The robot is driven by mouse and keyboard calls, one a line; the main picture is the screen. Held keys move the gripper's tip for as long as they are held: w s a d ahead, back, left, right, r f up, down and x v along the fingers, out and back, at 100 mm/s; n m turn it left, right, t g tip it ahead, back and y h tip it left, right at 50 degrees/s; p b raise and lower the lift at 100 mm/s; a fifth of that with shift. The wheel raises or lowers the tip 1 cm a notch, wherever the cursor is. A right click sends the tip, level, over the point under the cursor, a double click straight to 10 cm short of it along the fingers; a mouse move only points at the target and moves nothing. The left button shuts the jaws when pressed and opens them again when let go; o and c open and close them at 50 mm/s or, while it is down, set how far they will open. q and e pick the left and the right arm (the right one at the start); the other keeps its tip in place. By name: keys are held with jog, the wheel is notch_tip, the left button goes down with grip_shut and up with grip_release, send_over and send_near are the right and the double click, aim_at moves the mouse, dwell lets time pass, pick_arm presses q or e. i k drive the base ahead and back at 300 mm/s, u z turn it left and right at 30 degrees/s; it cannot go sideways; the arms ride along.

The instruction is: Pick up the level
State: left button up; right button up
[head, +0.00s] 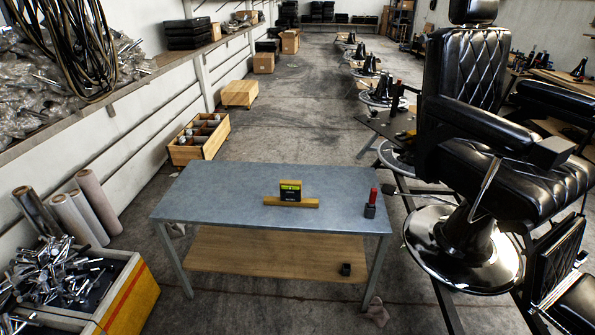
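A yellow level (305,203) lies flat on the grey-blue top of a low metal table (222,203) in the head view. It is a long thin bar lying left to right near the middle of the tabletop. A small black and yellow box-like piece (290,190) stands upright at the bar's middle; I cannot tell whether it is joined to it. Neither of my grippers shows in the view.
A small red and black item (371,202) stands at the table's right end. A black barber chair (480,130) stands close on the right. A crate of metal parts (125,295) is at lower left. A wooden box (200,138) sits behind the table.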

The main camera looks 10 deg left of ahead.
aim_at(291, 191)
jog(key=i, duration=1.65)
jog(key=z, duration=2.95)
